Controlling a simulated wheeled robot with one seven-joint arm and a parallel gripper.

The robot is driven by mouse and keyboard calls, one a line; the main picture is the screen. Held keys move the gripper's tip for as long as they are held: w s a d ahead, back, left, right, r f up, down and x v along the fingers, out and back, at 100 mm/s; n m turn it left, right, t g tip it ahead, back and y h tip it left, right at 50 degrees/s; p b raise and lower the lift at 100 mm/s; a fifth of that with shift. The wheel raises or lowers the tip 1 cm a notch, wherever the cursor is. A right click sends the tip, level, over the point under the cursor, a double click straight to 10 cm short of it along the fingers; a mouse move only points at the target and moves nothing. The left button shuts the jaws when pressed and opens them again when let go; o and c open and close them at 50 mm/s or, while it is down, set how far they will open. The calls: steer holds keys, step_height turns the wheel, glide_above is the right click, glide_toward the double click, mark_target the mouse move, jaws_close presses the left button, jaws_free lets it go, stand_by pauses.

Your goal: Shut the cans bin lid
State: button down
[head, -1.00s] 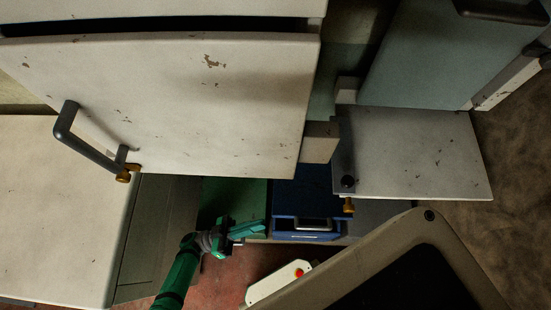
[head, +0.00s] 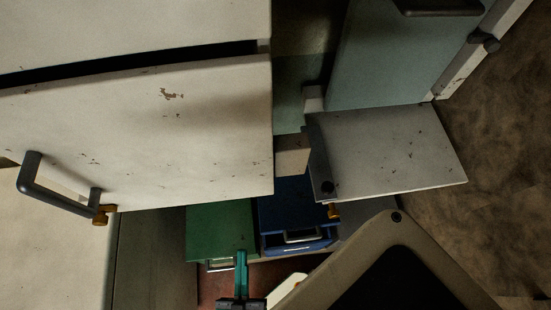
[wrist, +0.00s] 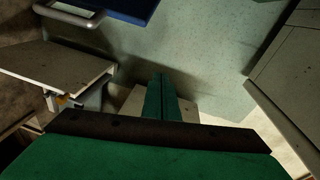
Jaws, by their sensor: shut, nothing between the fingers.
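A green bin (head: 222,228) and a blue bin (head: 286,200) stand side by side low under the cabinets in the head view. Each has a pale bar handle at its front edge. I cannot read a label that tells which is the cans bin, nor tell how far either lid is open. My gripper (head: 241,256) has green fingers pressed together, empty, and overlaps the green bin's front edge in the picture; contact is unclear. In the wrist view the shut fingers (wrist: 158,78) point at a pale surface, and a blue panel with a bar handle (wrist: 70,14) shows at top left.
A big worn white door (head: 150,140) with a dark handle hangs above the bins at left. A grey panel (head: 390,150) juts out at right, below a blue-green door (head: 400,60). A beige-framed dark piece (head: 390,240) fills the lower right. Brown floor (head: 490,170) is clear at far right.

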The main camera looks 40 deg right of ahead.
step_height(320, 180, up, 7)
steer(key=s+n+y, duration=0.1)
steer(key=n+y, duration=0.5)
steer(key=y, duration=0.6)
steer(key=shift+s+d, duration=0.15)
steer(key=shift+s, duration=0.15)
steer(key=shift+d+f, duration=0.1)
steer(key=shift+d, duration=0.05)
